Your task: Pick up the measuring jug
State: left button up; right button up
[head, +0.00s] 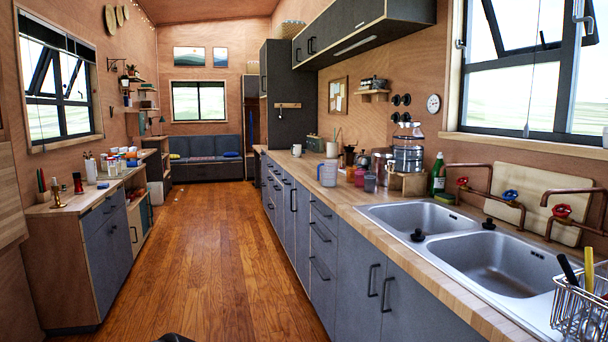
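The measuring jug (327,173) is a clear, bluish jug with a handle. It stands upright on the wooden worktop (345,198) to the right of the aisle, beyond the sink. A red jar (359,177) and a small dark cup (370,184) stand close to its right. Neither of my grippers can be made out in the head view. A small dark shape shows at the bottom edge, and I cannot tell what it is.
A double sink (480,240) fills the near worktop, with a wire dish rack (580,305) at the near right. A water dispenser (407,155) and green bottle (438,173) stand behind. The wooden floor (205,260) is clear between the counters.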

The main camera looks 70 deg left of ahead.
aim_at(329, 168)
jog(key=z, duration=0.7)
jog(key=k, duration=0.15)
jog(key=z, duration=0.75)
jog(key=i, duration=0.3)
jog(key=u, duration=3.65)
